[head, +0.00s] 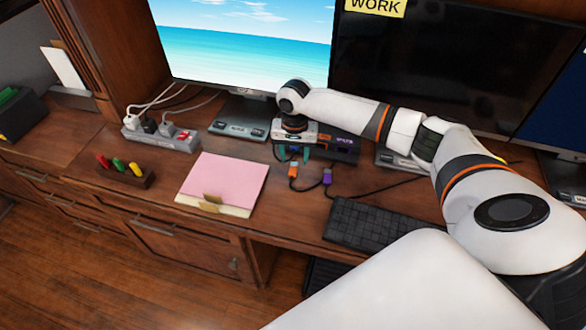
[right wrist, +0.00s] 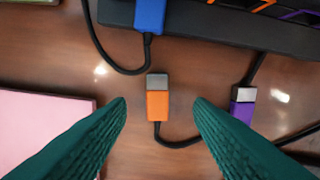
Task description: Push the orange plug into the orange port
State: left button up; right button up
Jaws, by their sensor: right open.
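The orange plug (right wrist: 157,105) lies on the desk with its metal end toward the black device (right wrist: 240,28); it also shows in the head view (head: 293,170). A black cable leaves its rear. My right gripper (right wrist: 161,101) is open above the desk, one teal finger on each side of the plug with gaps, apparently not touching it. In the head view, my right gripper (head: 294,154) is in front of the device. The orange port (right wrist: 264,5) shows as an orange outline at the top of the right wrist view, partly cut off. My left gripper is not seen.
A purple plug (right wrist: 242,108) lies right of the orange one. A blue plug (right wrist: 150,16) is at the device's front. A pink pad (head: 225,179) lies left and a keyboard (head: 370,222) lies right. A power strip (head: 160,133) and monitors stand behind.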

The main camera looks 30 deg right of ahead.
aim_at(293, 168)
notch_tip(293, 168, down, 4)
jog(key=shift+a+r, duration=0.15)
jog(key=shift+r, duration=0.05)
jog(key=shift+f, duration=0.2)
jog(key=shift+c, duration=0.9)
grip_shut()
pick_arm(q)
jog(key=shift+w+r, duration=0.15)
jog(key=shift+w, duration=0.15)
pick_arm(e)
jog(key=shift+r, duration=0.15)
